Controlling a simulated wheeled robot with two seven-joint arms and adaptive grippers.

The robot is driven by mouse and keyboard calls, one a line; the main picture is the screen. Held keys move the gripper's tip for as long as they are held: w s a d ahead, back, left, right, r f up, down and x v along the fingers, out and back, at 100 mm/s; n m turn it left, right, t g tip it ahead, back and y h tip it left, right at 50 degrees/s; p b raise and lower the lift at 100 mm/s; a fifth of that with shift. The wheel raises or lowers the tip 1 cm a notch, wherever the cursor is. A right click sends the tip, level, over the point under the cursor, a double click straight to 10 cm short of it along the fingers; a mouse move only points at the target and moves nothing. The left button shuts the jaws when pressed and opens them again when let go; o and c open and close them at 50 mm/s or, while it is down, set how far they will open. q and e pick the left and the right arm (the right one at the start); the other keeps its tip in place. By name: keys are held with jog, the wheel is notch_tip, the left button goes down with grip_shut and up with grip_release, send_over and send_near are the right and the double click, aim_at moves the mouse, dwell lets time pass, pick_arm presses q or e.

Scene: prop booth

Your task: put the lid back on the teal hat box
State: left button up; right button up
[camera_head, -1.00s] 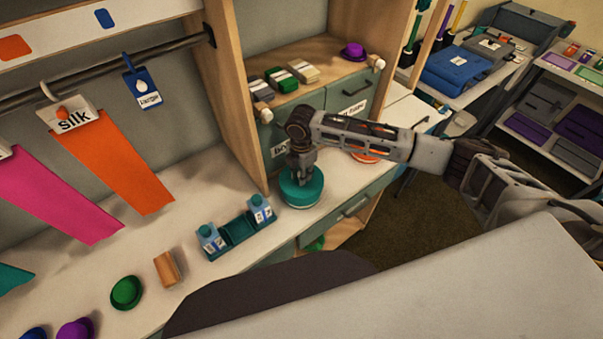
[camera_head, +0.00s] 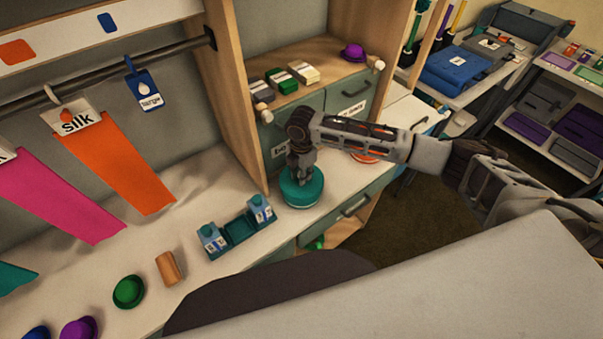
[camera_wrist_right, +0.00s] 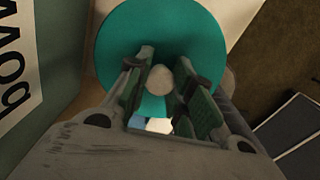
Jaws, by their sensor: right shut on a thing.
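The round teal lid (camera_head: 304,186) is at the right end of the white counter, at the hat box's spot. A pale rim shows low along its front edge; I cannot tell whether the lid is fully seated. My right gripper (camera_head: 301,174) comes down on it from above. In the right wrist view the teal lid (camera_wrist_right: 120,50) fills the upper middle, and its pale round knob (camera_wrist_right: 160,80) sits between the fingers of my right gripper (camera_wrist_right: 165,65), which is shut on it. The box beneath is mostly hidden by the lid. My left gripper is not in view.
A teal tray (camera_head: 238,230) with two blue cartons stands left of the lid. A wooden cylinder (camera_head: 168,268) and a green hat (camera_head: 128,292) lie farther left. A wooden upright (camera_head: 238,90) and drawers (camera_head: 350,106) stand close behind the gripper.

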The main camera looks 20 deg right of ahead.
jog(key=shift+f+p, duration=0.2)
jog(key=shift+p, duration=0.7)
dwell(1.7)
dwell(0.3)
jog(key=o, duration=1)
jog(key=o, duration=0.5)
jog(key=shift+c, duration=0.2)
jog(key=shift+r, duration=0.2)
jog(key=shift+r+p, duration=0.75)
jog(key=shift+r, duration=2.55)
